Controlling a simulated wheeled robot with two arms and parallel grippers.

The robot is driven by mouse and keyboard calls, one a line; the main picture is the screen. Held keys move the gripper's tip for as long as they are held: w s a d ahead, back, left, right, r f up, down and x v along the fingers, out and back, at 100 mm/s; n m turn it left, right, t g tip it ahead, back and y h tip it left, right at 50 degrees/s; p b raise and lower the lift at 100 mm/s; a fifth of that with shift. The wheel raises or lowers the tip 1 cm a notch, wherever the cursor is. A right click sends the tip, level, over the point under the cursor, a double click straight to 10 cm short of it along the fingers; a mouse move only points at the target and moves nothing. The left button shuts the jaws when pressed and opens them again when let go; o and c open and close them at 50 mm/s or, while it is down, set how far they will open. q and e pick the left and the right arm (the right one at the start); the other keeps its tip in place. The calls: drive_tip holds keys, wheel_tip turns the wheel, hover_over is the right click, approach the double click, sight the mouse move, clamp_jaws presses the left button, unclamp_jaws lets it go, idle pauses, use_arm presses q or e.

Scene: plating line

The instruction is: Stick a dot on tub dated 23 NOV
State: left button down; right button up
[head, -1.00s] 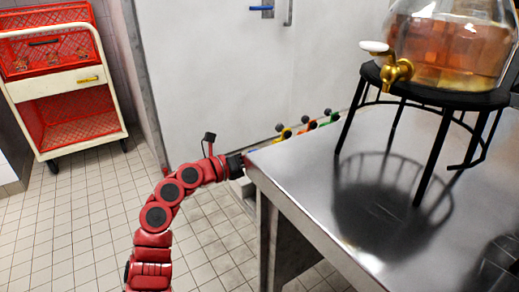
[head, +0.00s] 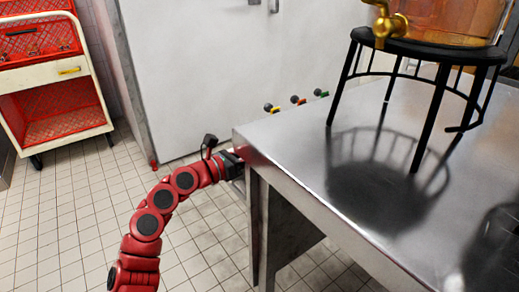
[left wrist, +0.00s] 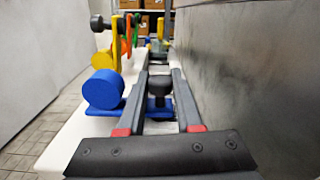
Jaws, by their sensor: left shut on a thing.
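My left gripper (left wrist: 160,82) is shut on a dark knob-like part (left wrist: 158,90) with a blue base (left wrist: 154,110) in the left wrist view. A blue round drum (left wrist: 104,90) sits just left of it; I cannot tell whether they are one piece. In the head view my left gripper (head: 236,164) is at the table's left corner, its fingertips hidden. Yellow (head: 269,107), red (head: 296,99) and green (head: 321,92) pieces with dark knobs show beyond the table edge. No tub or date is visible. My right gripper is out of view.
A steel table (head: 320,150) fills the right, bearing a black stand (head: 425,50) with a glass drink dispenser (head: 455,18). A white cart (head: 42,82) with red crates stands far left. A pale door (head: 200,80) is behind; tiled floor is clear at left.

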use_arm(q)
drive_tip(key=shift+s+d+f, duration=0.1)
drive_tip(key=shift+f, duration=0.1)
drive_tip(key=c, duration=0.6)
unclamp_jaws()
drive_tip(key=shift+r, duration=0.1)
drive_tip(key=shift+s+a, duration=0.1)
drive_tip(key=shift+a, duration=0.15)
drive_tip(key=p+v, duration=0.3)
drive_tip(key=v, duration=1.4)
